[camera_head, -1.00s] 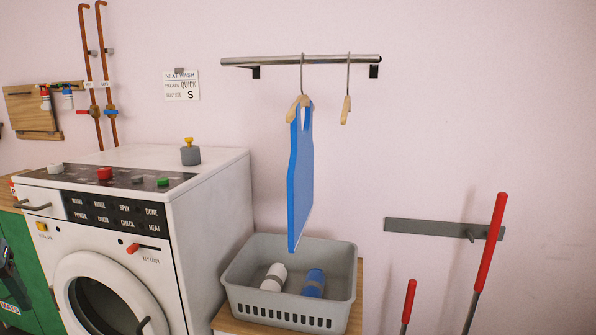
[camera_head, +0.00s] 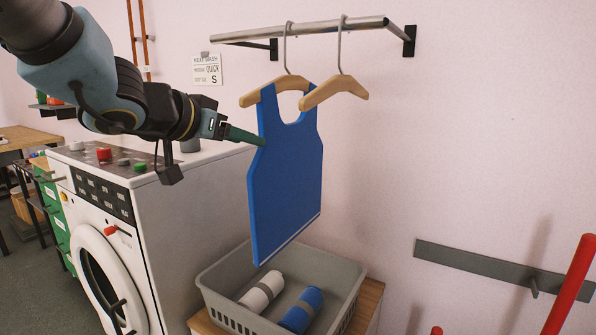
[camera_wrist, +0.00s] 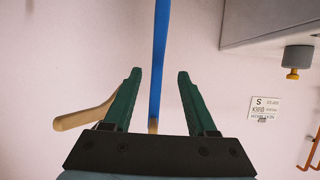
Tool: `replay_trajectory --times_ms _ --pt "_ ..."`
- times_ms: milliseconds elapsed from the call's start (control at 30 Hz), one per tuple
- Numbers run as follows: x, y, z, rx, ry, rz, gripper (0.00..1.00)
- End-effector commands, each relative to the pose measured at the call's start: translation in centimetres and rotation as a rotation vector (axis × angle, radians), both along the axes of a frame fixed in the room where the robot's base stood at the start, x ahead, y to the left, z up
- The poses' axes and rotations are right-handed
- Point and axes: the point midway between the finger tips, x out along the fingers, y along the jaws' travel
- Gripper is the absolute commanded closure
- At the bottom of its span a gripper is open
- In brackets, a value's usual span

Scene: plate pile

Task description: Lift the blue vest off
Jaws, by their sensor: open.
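The blue vest (camera_head: 290,185) hangs from a wooden hanger (camera_head: 262,94) on the metal rail (camera_head: 325,29). My gripper (camera_head: 258,139) comes in from the left, with its green fingers at the vest's left edge, below the hanger. In the wrist view the vest (camera_wrist: 158,60) shows edge-on as a thin blue strip between the two open fingers (camera_wrist: 159,80), with a gap on each side. The far finger is mostly hidden by the vest in the head view.
An empty wooden hanger (camera_head: 335,88) hangs close to the right. Below the vest, a grey basket (camera_head: 345,312) holds a white roll (camera_head: 262,292) and a blue roll (camera_head: 302,310). A white washing machine (camera_head: 185,235) stands left. A red handle (camera_head: 572,285) is at right.

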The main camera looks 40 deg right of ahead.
Motion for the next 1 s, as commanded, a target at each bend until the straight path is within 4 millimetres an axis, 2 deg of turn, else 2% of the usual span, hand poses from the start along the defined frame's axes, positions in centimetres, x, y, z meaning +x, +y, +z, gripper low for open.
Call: replay_trajectory --times_ms 200,467,700,833,1000 --pt "0.8 -3.1 -1.7 -0.001 0.003 -0.001 0.43" --pt "1.2 -4.9 -2.4 0.001 0.002 0.002 0.43" --pt "1.6 -8.1 -3.8 -0.001 0.003 0.000 0.43" --pt "1.9 -9.1 -4.1 0.001 0.001 0.003 0.43" --pt "2.0 -9.2 -4.0 0.001 0.001 0.004 0.43"
